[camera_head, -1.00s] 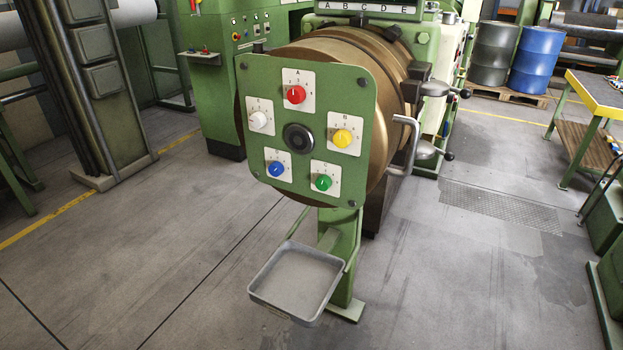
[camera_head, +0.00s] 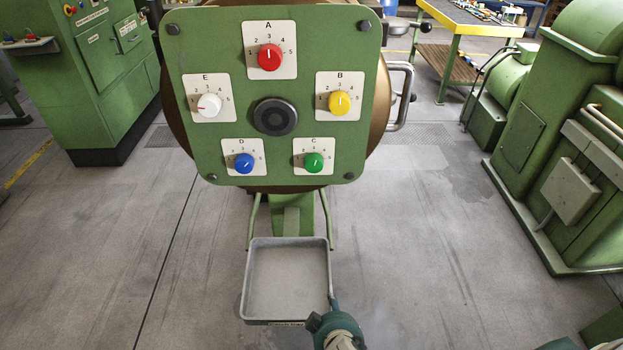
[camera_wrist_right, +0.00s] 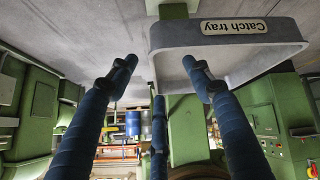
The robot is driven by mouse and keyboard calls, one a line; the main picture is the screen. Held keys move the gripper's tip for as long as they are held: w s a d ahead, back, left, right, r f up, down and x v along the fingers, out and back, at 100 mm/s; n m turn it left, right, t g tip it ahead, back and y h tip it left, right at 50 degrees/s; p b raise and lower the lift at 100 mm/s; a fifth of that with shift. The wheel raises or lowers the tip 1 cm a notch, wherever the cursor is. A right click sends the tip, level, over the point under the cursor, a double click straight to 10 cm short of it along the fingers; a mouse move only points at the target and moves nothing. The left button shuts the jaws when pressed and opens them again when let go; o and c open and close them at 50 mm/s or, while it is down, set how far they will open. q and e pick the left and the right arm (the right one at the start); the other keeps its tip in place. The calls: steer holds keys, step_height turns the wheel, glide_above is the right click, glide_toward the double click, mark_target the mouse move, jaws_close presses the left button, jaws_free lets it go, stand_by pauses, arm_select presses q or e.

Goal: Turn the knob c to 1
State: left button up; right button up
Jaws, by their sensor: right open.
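Knob C, green (camera_head: 314,162), sits on a white numbered plate at the lower right of the green panel (camera_head: 215,130) in the head view. Its exact pointer setting is too small to read surely. My right gripper (camera_head: 333,303) shows at the bottom of the head view, by the right front corner of the grey catch tray (camera_head: 249,285), well below the knob. In the right wrist view its blue fingers (camera_wrist_right: 160,66) are spread with nothing between them. The catch tray also shows there (camera_wrist_right: 176,36). My left gripper is not in view.
Around knob C are a red knob A (camera_head: 269,57), yellow knob B (camera_head: 340,102), blue knob D (camera_head: 244,163), white knob E (camera_head: 209,105) and a black central disc (camera_head: 275,116). A bent metal handle (camera_head: 402,95) stands right of the panel. Open floor lies either side.

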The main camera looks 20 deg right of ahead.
steer(key=w+a+r+m+t+h, duration=0.1)
steer(key=w+r+t, duration=0.2)
steer(key=r, duration=0.6)
steer(key=w+a+r+m+t, duration=0.1)
steer(key=w+r+t, duration=0.15)
steer(key=r, duration=0.65)
steer(key=m+t+h+b, duration=0.1)
steer(key=m+t+h, duration=0.1)
steer(key=m+t, duration=0.15)
glide_toward(314, 169)
steer(key=p+x, duration=0.1)
steer(key=x, duration=0.2)
steer(key=p+x, duration=0.2)
steer(key=x, duration=0.2)
steer(key=shift+w+r, duration=0.15)
steer(key=shift+r, duration=0.1)
steer(key=shift+w+d+f, duration=0.15)
steer(key=shift+w+d, duration=0.05)
steer(key=shift+w, duration=0.45)
steer(key=c, duration=1.2)
